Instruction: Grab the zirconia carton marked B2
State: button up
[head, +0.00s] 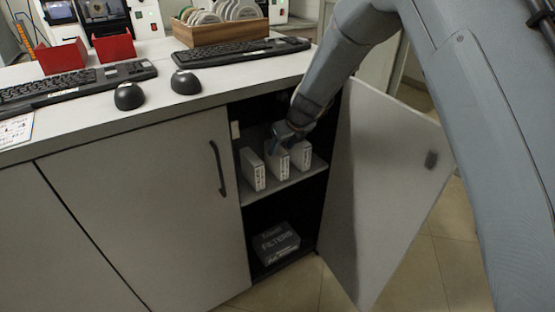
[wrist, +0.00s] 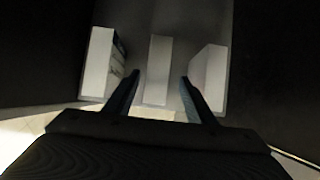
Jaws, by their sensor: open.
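Three white cartons stand upright side by side on the upper shelf (head: 285,186) of the open cabinet. In the head view they are the left carton (head: 252,169), the middle carton (head: 278,166) and the right carton (head: 301,155). Their labels are too small to read, so I cannot tell which is B2. The wrist view shows the left carton (wrist: 99,64), middle carton (wrist: 158,70) and right carton (wrist: 209,78) from above. My gripper (wrist: 160,78) is open, with one finger on each side of the middle carton. It hides part of that carton in the head view (head: 280,141).
The cabinet door (head: 385,190) stands open at the right. A dark FILTERS box (head: 276,243) sits on the cabinet floor below the shelf. The counter (head: 180,110) above holds keyboards, mice, red bins and a wooden rack (head: 222,33). The left door (head: 150,200) is shut.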

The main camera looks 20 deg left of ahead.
aim_at(276, 160)
jog(key=x, duration=0.4)
jog(key=shift+s+a+f, duration=0.1)
jog(key=shift+a+f, duration=0.05)
jog(key=shift+a, duration=0.2)
jog(key=shift+w+a+f, duration=0.2)
jog(key=shift+f, duration=0.3)
jog(key=shift+r, duration=0.1)
grip_shut()
